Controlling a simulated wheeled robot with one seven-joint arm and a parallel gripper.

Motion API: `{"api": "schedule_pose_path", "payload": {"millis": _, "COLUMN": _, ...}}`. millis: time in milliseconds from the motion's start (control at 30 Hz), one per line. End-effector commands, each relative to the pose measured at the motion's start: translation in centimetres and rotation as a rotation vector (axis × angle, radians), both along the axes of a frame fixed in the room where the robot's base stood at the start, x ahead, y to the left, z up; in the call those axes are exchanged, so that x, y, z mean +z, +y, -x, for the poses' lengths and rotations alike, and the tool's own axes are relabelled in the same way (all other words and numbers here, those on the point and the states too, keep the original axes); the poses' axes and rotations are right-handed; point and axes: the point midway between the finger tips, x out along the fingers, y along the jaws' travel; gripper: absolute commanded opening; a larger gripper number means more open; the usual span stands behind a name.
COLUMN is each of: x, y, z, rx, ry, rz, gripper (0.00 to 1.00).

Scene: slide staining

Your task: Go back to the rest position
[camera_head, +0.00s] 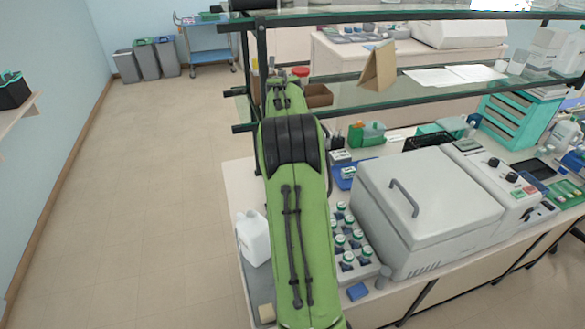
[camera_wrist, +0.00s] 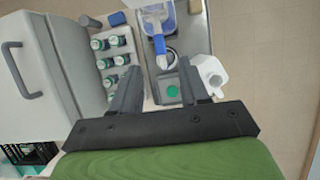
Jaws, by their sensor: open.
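My gripper (camera_wrist: 159,74) shows in the wrist view with its two dark fingers apart and nothing held between them. It is above the bench, and a grey item with a green round spot (camera_wrist: 172,91) appears below, between the fingers. In the head view my green arm reaches out over the left end of the bench, and the gripper itself cannot be made out there.
A white jug (camera_head: 253,237) stands left of my arm, and a rack of several green-and-white bottles (camera_head: 348,241) stands right of it. A large white lidded machine (camera_head: 425,200) is further right. Glass shelves (camera_head: 360,94) run above the bench. The floor (camera_head: 125,200) at left is clear.

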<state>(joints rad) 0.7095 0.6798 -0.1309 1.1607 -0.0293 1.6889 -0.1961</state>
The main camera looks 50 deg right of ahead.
Motion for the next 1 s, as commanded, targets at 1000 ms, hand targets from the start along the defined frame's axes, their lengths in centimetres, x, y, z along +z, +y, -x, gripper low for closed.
{"api": "schedule_pose_path", "payload": {"millis": 1000, "x": 4.5, "y": 3.7, "z": -1.8, "rx": 0.070, "ry": -0.088, "rz": 0.059, "gripper": 0.45}}
